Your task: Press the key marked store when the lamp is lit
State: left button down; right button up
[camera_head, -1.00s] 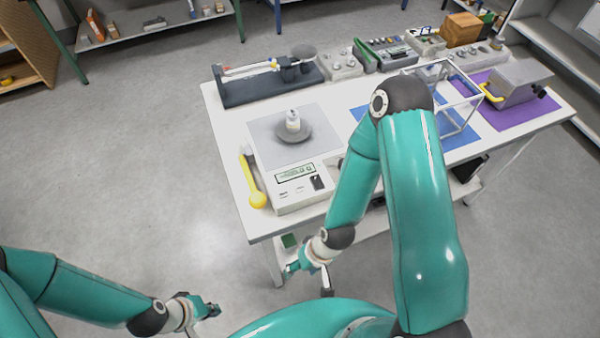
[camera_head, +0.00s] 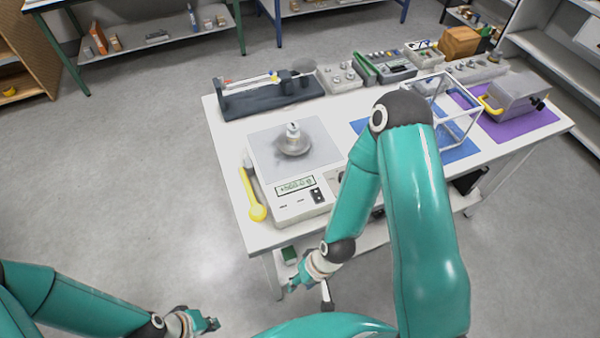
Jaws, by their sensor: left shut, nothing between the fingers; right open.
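A white weighing scale (camera_head: 303,208) stands at the near left of the table. Its front has a greenish display (camera_head: 296,186) with dark digits, too small to read surely. Small dark keys (camera_head: 317,195) sit right of and below the display; their markings are illegible, and I cannot make out a lit lamp. My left gripper (camera_head: 214,323) is shut and empty, low at the bottom, away from the table. My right gripper (camera_head: 291,287) is open, below the table's front edge.
A yellow-handled tool (camera_head: 255,205) lies left of the scale on the white table (camera_head: 228,160). A dark beam balance (camera_head: 270,98) is behind. My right arm covers part of the blue mat (camera_head: 458,150) and the clear-sided frame (camera_head: 455,128). Floor left of the table is clear.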

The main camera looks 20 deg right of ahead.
grip_shut()
dwell(1.2)
